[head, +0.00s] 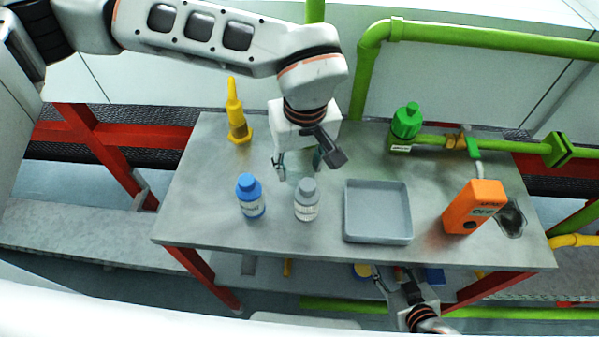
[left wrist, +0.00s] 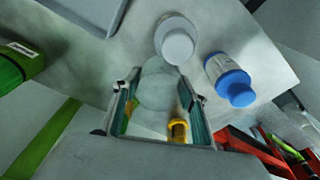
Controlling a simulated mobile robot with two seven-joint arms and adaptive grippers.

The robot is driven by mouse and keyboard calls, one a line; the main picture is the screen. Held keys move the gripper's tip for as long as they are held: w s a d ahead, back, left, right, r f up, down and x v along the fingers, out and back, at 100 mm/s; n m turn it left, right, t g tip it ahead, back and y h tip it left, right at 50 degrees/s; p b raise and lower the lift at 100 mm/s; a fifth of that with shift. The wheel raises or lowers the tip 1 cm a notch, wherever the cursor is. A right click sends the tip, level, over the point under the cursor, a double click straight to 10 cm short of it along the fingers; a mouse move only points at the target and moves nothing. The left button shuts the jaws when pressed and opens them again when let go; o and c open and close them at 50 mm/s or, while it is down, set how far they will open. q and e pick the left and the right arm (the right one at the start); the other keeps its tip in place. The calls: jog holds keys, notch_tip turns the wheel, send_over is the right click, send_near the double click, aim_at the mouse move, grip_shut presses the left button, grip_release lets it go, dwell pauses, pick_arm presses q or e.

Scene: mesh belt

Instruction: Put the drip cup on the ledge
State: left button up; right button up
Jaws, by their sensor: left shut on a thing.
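My left gripper (head: 297,170) is over the grey table, behind the white bottle. It is shut on a clear, see-through cup, which I take for the drip cup (left wrist: 157,88); it shows between the two fingers in the left wrist view. The cup is faint in the head view, and I cannot tell whether its base touches the table. A long grey ledge-like surface (head: 70,228) runs low at the left; I cannot tell for sure that it is the ledge. My right gripper (head: 402,278) is at the table's front edge, seemingly open and empty.
The table (head: 190,215) holds a blue-capped bottle (head: 250,197), white bottle (head: 306,203), grey tray (head: 377,228), orange device (head: 474,207), yellow squeeze bottle (head: 236,115) and green-capped fitting (head: 406,122). Green pipes (head: 480,43) rise behind. The table's left part is clear.

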aim_at(299, 168)
pick_arm(q)
jog(key=shift+f, duration=1.7)
jog(key=shift+f, duration=0.15)
jog(key=o, duration=1)
